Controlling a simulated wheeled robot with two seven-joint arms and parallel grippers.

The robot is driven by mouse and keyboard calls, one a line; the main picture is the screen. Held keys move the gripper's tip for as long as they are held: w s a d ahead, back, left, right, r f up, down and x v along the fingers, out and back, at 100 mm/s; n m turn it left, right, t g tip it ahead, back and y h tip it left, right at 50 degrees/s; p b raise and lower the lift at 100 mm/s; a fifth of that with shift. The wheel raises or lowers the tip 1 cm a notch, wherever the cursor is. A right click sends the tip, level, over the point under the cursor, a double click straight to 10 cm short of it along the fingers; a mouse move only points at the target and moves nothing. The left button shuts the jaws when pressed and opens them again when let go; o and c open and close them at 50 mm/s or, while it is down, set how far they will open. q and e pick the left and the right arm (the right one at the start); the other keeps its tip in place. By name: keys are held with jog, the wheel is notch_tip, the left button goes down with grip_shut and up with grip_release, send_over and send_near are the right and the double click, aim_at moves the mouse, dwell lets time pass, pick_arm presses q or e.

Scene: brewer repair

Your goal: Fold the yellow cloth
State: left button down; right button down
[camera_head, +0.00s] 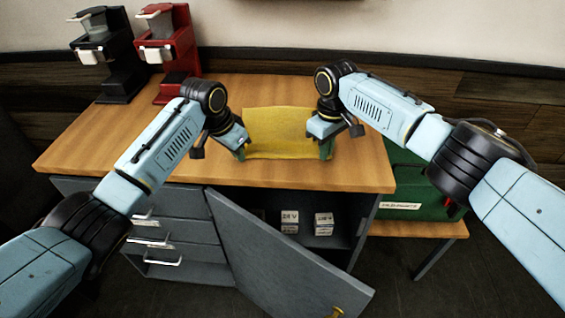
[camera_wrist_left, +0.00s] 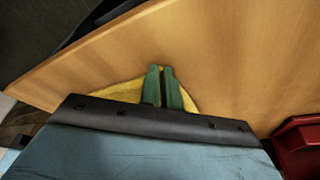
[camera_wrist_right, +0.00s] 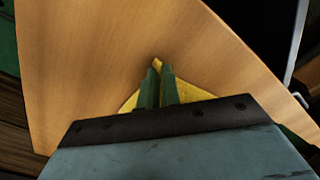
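The yellow cloth (camera_head: 280,130) lies on the wooden desk top, spread between my two grippers. Its near corners are at the grippers, and its far part reaches back between my wrists. My left gripper (camera_head: 241,152) is at the near left corner; in the left wrist view its green fingers (camera_wrist_left: 162,75) are close together with yellow cloth (camera_wrist_left: 118,92) between and beside them. My right gripper (camera_head: 326,150) is at the near right corner; in the right wrist view its fingers (camera_wrist_right: 160,72) are close together on a yellow corner (camera_wrist_right: 157,61). Parts of the cloth are hidden behind the grippers.
A black coffee brewer (camera_head: 105,55) and a red one (camera_head: 168,50) stand at the desk's back left. The cabinet door (camera_head: 270,255) hangs open below, with small boxes (camera_head: 290,221) inside. A green case (camera_head: 415,195) is at right. The desk (camera_head: 120,150) is clear left of the cloth.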

pick_arm(q)
jog(key=shift+a, duration=0.1)
pick_arm(e)
jog(key=shift+d, duration=0.1)
